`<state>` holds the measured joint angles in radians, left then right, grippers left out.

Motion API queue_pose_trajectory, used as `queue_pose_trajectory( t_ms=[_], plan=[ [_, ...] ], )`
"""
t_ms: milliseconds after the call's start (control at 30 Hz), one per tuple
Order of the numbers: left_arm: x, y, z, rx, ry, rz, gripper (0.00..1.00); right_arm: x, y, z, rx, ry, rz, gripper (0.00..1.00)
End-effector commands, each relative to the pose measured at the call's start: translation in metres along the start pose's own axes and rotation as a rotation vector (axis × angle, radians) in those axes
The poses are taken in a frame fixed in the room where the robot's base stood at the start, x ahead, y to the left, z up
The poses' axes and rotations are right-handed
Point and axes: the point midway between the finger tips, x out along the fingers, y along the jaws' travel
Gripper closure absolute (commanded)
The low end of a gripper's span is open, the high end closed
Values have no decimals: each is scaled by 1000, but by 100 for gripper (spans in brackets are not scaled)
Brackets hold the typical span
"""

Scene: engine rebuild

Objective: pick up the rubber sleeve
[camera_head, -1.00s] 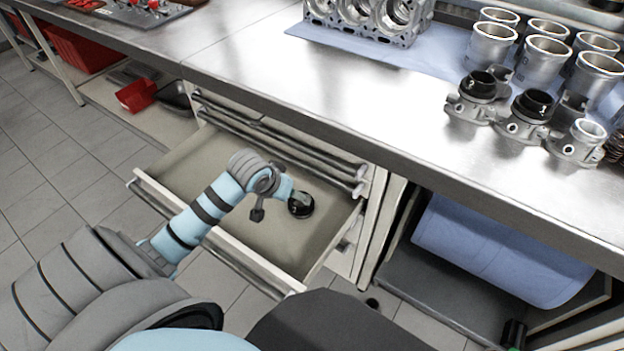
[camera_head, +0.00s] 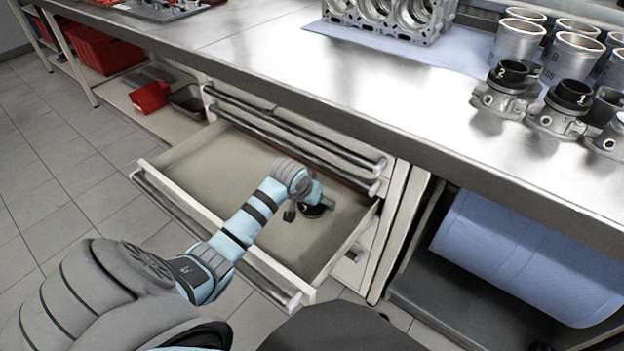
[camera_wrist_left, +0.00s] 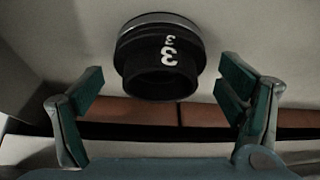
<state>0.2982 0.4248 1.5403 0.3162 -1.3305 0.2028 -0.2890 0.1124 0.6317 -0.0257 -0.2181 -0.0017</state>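The black rubber sleeve (camera_head: 318,209), marked with a white 3, sits in the open drawer (camera_head: 215,160) toward its right end. In the left wrist view the sleeve (camera_wrist_left: 160,62) is at the top middle, with a wider rim and a narrower round end. My left gripper (camera_wrist_left: 163,84) is open, its two green-padded fingers apart on either side of the sleeve; I see no contact. In the head view my left wrist is over the drawer and partly covers the sleeve. My right gripper is not in view.
The steel workbench (camera_head: 390,110) overhangs the drawer's back. Drawer walls and a front handle bar (camera_head: 205,240) surround the sleeve. Housings with black numbered sleeves (camera_head: 510,72) stand on the bench, near metal cylinders. A blue roll (camera_head: 525,255) lies below right. The drawer's left part is bare.

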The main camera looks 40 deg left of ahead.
Motion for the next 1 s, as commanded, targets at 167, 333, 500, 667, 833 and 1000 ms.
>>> queue_pose_trajectory(
  t_ms=[167,333,500,667,833,1000],
  plan=[
    [0,0,0,0,0,0,43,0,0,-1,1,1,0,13],
    [0,0,0,0,0,0,64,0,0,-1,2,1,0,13],
    [-1,0,0,0,0,0,64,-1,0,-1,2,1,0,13],
    [-9,-1,-2,0,-1,0,64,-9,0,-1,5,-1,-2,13],
    [-34,-1,-16,0,3,0,64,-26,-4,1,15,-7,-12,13],
    [-68,-1,-35,0,2,0,64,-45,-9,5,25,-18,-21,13]
  ],
)
